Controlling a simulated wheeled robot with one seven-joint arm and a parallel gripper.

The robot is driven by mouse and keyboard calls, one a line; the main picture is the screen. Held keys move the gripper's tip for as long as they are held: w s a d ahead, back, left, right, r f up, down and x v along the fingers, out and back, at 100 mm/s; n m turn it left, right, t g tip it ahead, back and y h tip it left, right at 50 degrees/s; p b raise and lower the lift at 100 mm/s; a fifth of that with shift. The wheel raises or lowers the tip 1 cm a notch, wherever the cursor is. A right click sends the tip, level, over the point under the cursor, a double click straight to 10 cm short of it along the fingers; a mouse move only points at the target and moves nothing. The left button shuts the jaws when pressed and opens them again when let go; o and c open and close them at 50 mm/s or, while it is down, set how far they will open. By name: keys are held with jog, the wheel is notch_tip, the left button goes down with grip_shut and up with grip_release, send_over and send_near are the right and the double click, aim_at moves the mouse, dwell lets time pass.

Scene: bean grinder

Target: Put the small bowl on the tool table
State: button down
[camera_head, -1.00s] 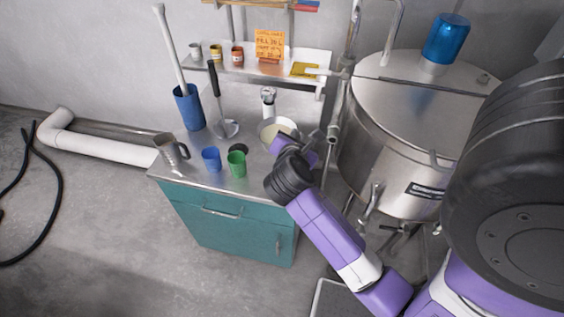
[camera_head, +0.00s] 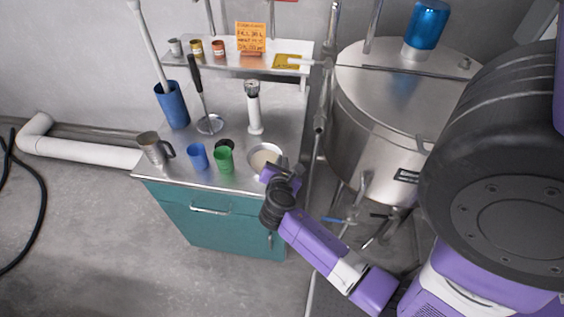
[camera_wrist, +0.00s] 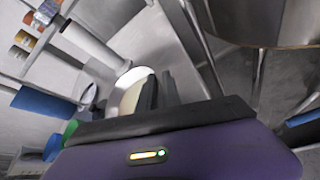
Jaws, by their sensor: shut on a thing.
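The small bowl (camera_head: 264,157) is a pale, shallow bowl at the front right corner of the tool table. My gripper (camera_head: 270,170) is at its near rim, shut on the bowl. In the wrist view the bowl (camera_wrist: 130,88) shows just past my dark fingers (camera_wrist: 157,92). The tool table (camera_head: 235,185) has a grey metal top over a teal cabinet. The bowl appears at or just above the table top; I cannot tell whether it touches.
A green cup (camera_head: 224,160), a blue cup (camera_head: 198,157) and a metal jug (camera_head: 155,148) stand left of the bowl. A white grinder-like cylinder (camera_head: 254,108) stands behind it. A ladle (camera_head: 208,122) and blue holder (camera_head: 172,105) are farther back. A large steel tank (camera_head: 385,115) is at right.

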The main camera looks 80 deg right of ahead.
jog(key=c, duration=1.5)
grip_release()
jog(key=s+a+r+m+t+y, duration=0.15)
jog(key=a+t+y, duration=0.25)
jog(key=a, duration=1)
jog(key=s+a+r+m+t+y, duration=0.1)
jog(key=s+a+m+t+y, duration=0.2)
jog(key=a, duration=1)
jog(key=s+a+r+m+t+y, duration=0.1)
jog(key=a+r+m+t+y, duration=0.1)
jog(key=r, duration=0.3)
jog(key=s+a+r+m+t+y, duration=0.1)
jog(key=s+a+r+m+y, duration=0.1)
jog(key=r+m, duration=0.3)
jog(key=s+a+r+m+t+y+b, duration=0.1)
jog(key=s+a+r+m+t, duration=0.1)
jog(key=a+r+m, duration=0.1)
jog(key=shift+a+r+m+t+y, duration=0.2)
jog(key=shift+a+r, duration=0.25)
jog(key=shift+r, duration=0.2)
jog(key=shift+a+r+m+t+y, duration=0.1)
jog(key=shift+a+r+m+y, duration=0.1)
jog(key=shift+a+r, duration=0.3)
